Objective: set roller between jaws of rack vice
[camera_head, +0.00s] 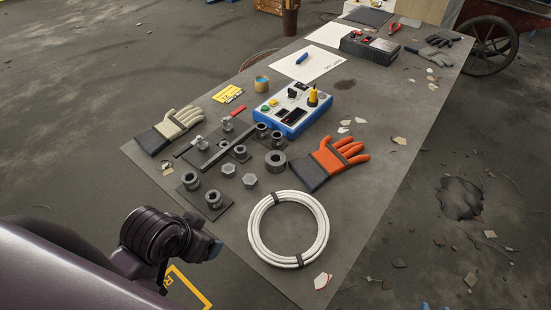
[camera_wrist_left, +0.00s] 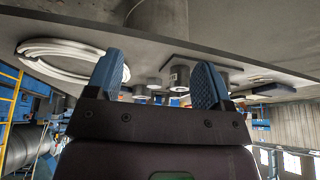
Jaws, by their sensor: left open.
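A dark metal assembly with a long bar (camera_head: 228,147), which looks like the rack vice, lies on the workbench's left half. Round metal pieces stand around it, including a short, wide dark ring (camera_head: 276,161) and hollow cylinders (camera_head: 190,181). I cannot tell which is the roller, and no round piece clearly sits between jaws. My left gripper (camera_head: 213,248) is off the bench's near left edge, apart from these parts. In the left wrist view its blue fingers (camera_wrist_left: 157,80) are spread and empty, with round parts (camera_wrist_left: 180,76) beyond them. My right gripper is not in view.
A white coil (camera_head: 288,229) lies at the bench's near end. An orange glove (camera_head: 336,162), a pale glove (camera_head: 172,128) and a blue control box (camera_head: 291,108) surround the metal parts. The grey bench top (camera_head: 380,110) is mostly clear toward the right edge.

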